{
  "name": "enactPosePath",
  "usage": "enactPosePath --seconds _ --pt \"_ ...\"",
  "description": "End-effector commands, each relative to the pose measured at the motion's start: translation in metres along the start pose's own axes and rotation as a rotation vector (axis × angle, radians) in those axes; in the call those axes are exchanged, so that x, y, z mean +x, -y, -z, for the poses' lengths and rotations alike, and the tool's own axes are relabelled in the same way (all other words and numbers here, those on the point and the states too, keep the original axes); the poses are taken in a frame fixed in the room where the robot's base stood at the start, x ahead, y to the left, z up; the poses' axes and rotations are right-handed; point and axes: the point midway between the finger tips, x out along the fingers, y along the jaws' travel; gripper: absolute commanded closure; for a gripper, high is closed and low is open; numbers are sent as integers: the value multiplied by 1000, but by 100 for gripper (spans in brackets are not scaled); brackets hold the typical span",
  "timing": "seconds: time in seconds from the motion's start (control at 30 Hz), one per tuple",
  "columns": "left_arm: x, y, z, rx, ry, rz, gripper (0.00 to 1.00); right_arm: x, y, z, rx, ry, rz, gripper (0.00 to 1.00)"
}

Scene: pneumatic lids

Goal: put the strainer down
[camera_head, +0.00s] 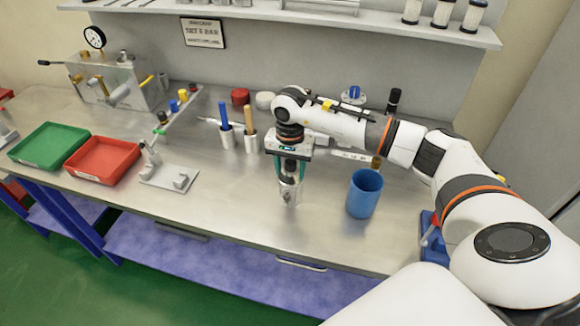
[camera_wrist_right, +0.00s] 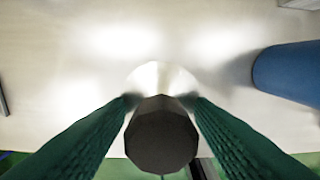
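The strainer (camera_head: 289,191) is a small silvery metal body with a dark faceted top. My right gripper (camera_head: 290,172) points down and its green fingers are shut on the strainer from both sides. In the right wrist view the dark top of the strainer (camera_wrist_right: 161,136) sits between the fingertips, with bright metal beyond it. The strainer is about upright, low over the steel bench (camera_head: 235,215); I cannot tell whether its lower end touches the bench. My left gripper is not in view.
A blue cup (camera_head: 364,194) stands just right of the strainer. Two holders with blue (camera_head: 224,115) and tan (camera_head: 249,118) handles stand behind left. A grey fixture (camera_head: 170,177), red tray (camera_head: 103,159) and green tray (camera_head: 48,145) are left. The bench front before the strainer is clear.

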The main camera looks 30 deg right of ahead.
Motion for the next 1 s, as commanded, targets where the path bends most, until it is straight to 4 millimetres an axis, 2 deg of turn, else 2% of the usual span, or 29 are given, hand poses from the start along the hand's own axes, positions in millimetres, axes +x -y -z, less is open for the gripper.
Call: enactPosePath --seconds 0.17,0.23,0.37,0.5,0.7,0.83,1.0 --pt "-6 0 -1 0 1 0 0 -5 0 0 0 0 0 51" --pt "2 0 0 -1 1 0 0 -10 -1 -1 0 2 -3 51" --pt "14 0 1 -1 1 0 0 -33 -1 -1 -1 5 -6 51" --pt "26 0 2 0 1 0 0 -64 -1 -1 -1 5 -7 51" --pt "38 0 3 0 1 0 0 -102 -1 0 0 3 -4 51" --pt "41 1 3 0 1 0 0 -117 0 0 0 2 -2 51" --pt "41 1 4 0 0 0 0 -124 0 0 0 0 -1 51"
